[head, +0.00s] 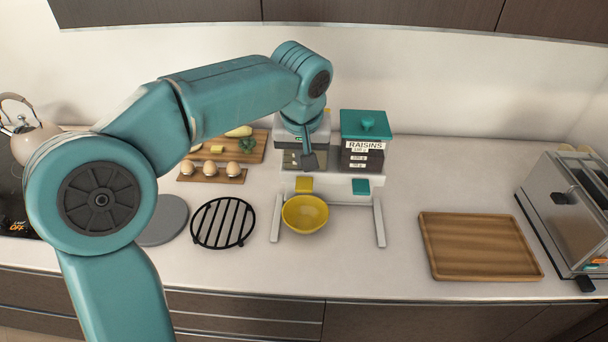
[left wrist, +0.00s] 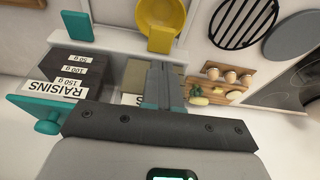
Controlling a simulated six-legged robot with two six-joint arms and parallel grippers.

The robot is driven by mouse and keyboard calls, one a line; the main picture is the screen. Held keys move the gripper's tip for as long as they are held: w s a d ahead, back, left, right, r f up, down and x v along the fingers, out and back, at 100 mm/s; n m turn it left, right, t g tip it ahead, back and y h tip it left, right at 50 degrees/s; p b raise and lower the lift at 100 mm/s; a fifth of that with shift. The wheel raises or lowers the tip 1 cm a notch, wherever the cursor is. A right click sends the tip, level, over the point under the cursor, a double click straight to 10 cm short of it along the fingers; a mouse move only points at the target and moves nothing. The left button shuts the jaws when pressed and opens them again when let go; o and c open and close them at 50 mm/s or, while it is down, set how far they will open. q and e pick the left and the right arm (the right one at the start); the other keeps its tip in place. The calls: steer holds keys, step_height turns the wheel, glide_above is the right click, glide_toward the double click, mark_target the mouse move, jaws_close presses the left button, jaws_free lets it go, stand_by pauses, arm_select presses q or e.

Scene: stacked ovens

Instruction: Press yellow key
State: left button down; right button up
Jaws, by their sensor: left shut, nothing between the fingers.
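The yellow key (head: 304,185) is a small block at the front of the dispenser, above a yellow bowl (head: 305,214). The yellow key also shows in the left wrist view (left wrist: 160,39), just beyond my fingertips. A teal key (head: 361,187) sits to its right, below the raisins container (head: 366,140) with a teal lid. My left gripper (head: 309,163) is shut and empty, pointing down just above and behind the yellow key in the head view. Its closed fingers (left wrist: 164,72) show in the left wrist view. My arm hides much of the left container. My right gripper is not in view.
A wooden tray (head: 480,246) lies at the right, near a metal toaster-like appliance (head: 566,210). A black round rack (head: 223,223) and a grey disc (head: 163,219) lie at the left. Eggs on a holder (head: 211,178) and a cutting board (head: 262,145) sit behind.

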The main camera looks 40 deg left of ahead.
mark_target(304, 184)
arm_select(q)
steer(key=x, duration=0.4)
steer(key=shift+s+d+f, duration=0.15)
steer(key=shift+s+f, duration=0.1)
steer(key=shift+f, duration=0.1)
steer(key=shift+s+f+p, duration=0.1)
steer(key=shift+f+p, duration=0.2)
steer(key=shift+f, duration=0.4)
